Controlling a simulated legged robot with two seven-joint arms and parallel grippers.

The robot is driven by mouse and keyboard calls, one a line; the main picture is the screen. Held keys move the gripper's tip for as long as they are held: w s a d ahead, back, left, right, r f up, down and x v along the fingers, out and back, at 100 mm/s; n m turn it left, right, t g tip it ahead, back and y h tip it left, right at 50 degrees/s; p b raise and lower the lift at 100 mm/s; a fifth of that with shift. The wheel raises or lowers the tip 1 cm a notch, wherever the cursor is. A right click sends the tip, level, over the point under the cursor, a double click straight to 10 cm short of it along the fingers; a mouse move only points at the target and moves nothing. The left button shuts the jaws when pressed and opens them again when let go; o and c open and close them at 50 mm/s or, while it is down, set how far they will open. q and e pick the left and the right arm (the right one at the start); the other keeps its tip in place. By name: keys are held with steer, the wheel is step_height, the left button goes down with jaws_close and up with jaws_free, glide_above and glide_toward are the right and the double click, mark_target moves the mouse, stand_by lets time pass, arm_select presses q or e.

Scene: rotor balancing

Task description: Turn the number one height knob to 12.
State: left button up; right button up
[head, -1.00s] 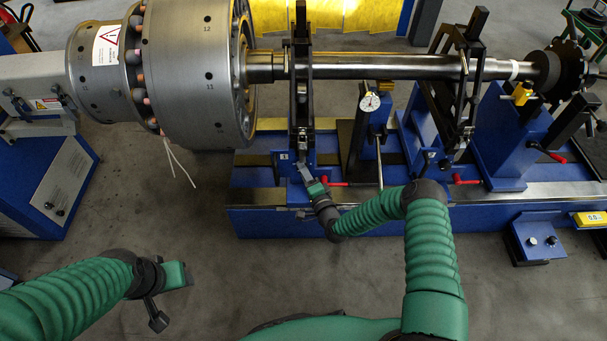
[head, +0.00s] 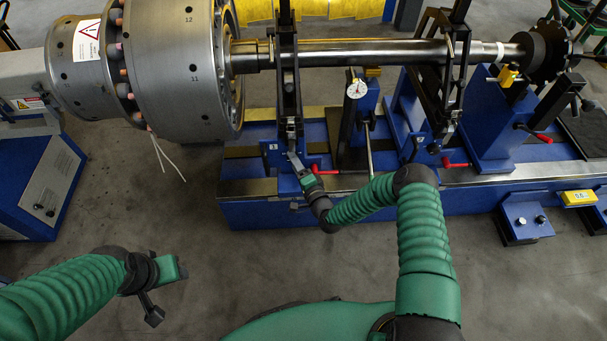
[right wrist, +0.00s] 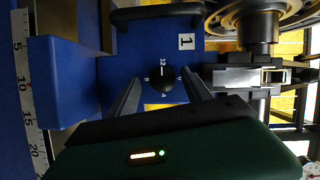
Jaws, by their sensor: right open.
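The number one height knob (right wrist: 162,84) is a round black knob on a blue panel in the right wrist view. White numbers ring it, with 12 above it and 4 below. A short white mark shows at its top, by the 12. A white label with a 1 (right wrist: 186,42) sits above right of it. My right gripper (right wrist: 162,90) is open, one finger on each side of the knob; contact cannot be told. In the head view my right gripper (head: 293,160) is at the left shaft support and hides the knob. My left gripper (head: 168,290) hangs over the floor, away from the machine.
A long steel shaft (head: 375,53) with a large grey rotor (head: 180,65) rests across the supports. A dial gauge (head: 356,90) and red-handled levers (head: 455,165) stand to the right of my right gripper. A scale (right wrist: 28,100) runs along the wrist view's left edge. The front floor is clear.

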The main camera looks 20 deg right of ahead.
steer(key=s+d+r+p, duration=0.1)
steer(key=s+p, duration=0.3)
steer(key=s, duration=1.2)
steer(key=shift+d, duration=0.4)
